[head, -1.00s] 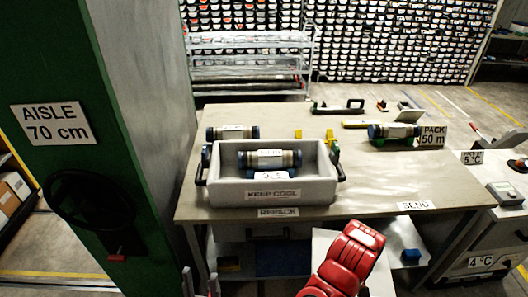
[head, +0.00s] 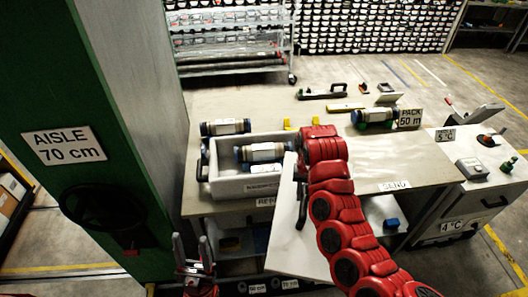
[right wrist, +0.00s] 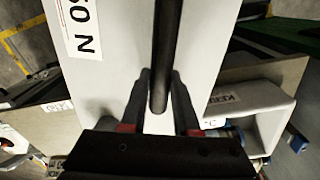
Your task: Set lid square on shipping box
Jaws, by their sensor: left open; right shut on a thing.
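The pale grey shipping box (head: 228,187) stands open on the table with a core liner (head: 262,152) inside. The lid (head: 290,243) is a white panel with a black bar handle, tilted in front of and right of the box, overlapping its right end in the head view. My right gripper (right wrist: 160,98) is shut on the lid's handle (right wrist: 167,50); in the head view my red arm mostly hides this grip. I cannot tell whether the lid touches the box. My left gripper (head: 193,254) is open and empty, low in front of the table.
A second core liner (head: 226,127) lies behind the box; another (head: 376,115) rests on a green holder by the PACK sign (head: 410,117). A green column (head: 100,120) stands close on the left. The table (head: 400,160) is clear on the right.

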